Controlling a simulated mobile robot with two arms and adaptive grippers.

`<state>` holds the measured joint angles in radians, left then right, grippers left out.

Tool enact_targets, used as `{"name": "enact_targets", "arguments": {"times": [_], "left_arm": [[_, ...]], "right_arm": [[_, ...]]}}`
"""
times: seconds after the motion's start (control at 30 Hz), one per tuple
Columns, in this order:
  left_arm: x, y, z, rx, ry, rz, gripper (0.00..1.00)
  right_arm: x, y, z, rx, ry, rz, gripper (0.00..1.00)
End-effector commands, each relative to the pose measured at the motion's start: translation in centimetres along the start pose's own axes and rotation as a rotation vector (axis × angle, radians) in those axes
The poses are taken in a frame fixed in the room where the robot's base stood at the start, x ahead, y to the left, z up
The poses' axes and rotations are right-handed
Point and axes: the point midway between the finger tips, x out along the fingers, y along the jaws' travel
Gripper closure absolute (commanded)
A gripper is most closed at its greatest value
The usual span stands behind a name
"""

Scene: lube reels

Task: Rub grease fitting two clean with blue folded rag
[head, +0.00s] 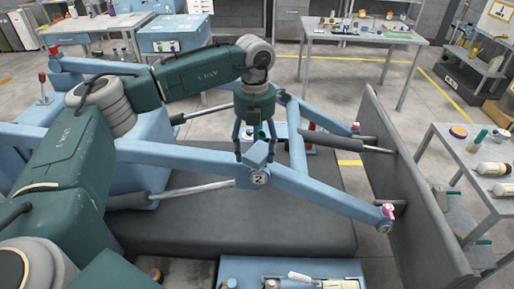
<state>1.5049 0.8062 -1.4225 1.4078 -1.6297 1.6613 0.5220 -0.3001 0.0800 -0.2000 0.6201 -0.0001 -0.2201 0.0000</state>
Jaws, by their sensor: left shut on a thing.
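My left gripper (256,146) reaches down over the pale blue machine frame, above the joint with the round "2" tag (260,179). Its fingers are around a small blue piece, which looks like the blue folded rag (258,153). The rag is at the top of the joint; I cannot tell whether it touches. Grease fitting two itself cannot be made out and may be hidden by the rag or fingers. My right gripper is not in view.
Blue frame arms (325,194) and cylinders surround the joint. A pink-capped fitting (388,210) is at the frame's right end, near a tall grey panel (415,190). A side table (468,150) with bottles stands at right. A workbench (365,36) is at the back.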

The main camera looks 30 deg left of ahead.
Motion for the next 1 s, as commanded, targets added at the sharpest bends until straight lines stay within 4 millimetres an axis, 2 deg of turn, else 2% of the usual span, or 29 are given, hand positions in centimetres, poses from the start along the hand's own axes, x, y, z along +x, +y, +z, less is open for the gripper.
{"name": "enact_targets", "arguments": {"times": [0.17,0.8,1.0], "left_arm": [[-0.4,0.1,0.0,-0.002,0.002,0.002,0.56],[-6.8,0.0,0.1,-0.001,-0.001,0.001,0.56],[-7.1,0.0,0.0,-0.001,0.000,0.001,0.56]], "right_arm": [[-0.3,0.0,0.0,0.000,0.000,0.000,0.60],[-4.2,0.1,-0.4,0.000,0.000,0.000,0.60],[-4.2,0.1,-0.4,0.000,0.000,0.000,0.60]]}}
